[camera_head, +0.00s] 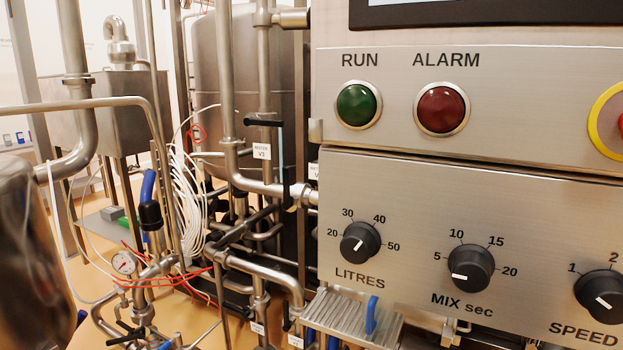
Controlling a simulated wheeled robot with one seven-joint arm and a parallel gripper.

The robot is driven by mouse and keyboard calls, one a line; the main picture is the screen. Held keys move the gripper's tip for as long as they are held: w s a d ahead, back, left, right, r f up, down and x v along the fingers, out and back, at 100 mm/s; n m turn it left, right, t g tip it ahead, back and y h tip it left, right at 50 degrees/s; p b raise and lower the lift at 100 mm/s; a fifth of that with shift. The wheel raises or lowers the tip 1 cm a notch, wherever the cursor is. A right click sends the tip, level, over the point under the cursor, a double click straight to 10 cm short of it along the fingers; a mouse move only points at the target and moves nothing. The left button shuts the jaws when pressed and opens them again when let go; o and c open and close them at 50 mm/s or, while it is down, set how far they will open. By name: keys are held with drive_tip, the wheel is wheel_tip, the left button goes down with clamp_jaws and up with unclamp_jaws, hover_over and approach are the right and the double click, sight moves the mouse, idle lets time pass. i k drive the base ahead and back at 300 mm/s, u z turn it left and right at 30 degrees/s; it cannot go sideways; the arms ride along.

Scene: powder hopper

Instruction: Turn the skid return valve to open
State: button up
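Several valves with lever handles sit among the steel pipes left of the control panel. None can be surely read as the skid return valve. One black lever (263,123) lies roughly level across an upright pipe, above a small white tag (262,150) whose lower line seems to read V3. Another black lever (246,224) slants across the pipes lower down. A black lever (127,337) shows at the bottom left, and a blue handle (148,186) stands upright above it. My gripper is not in view.
The steel control panel (480,112) fills the right side, with a RUN button (357,105), an ALARM button (442,108) and black dials (360,243). A gauge (124,262), red wires and white hoses (190,200) crowd the pipes. A shiny rounded steel body (28,260) stands close at left.

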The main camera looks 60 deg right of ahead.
sight(287, 204)
drive_tip(key=z, duration=0.85)
drive_tip(key=i, duration=0.2)
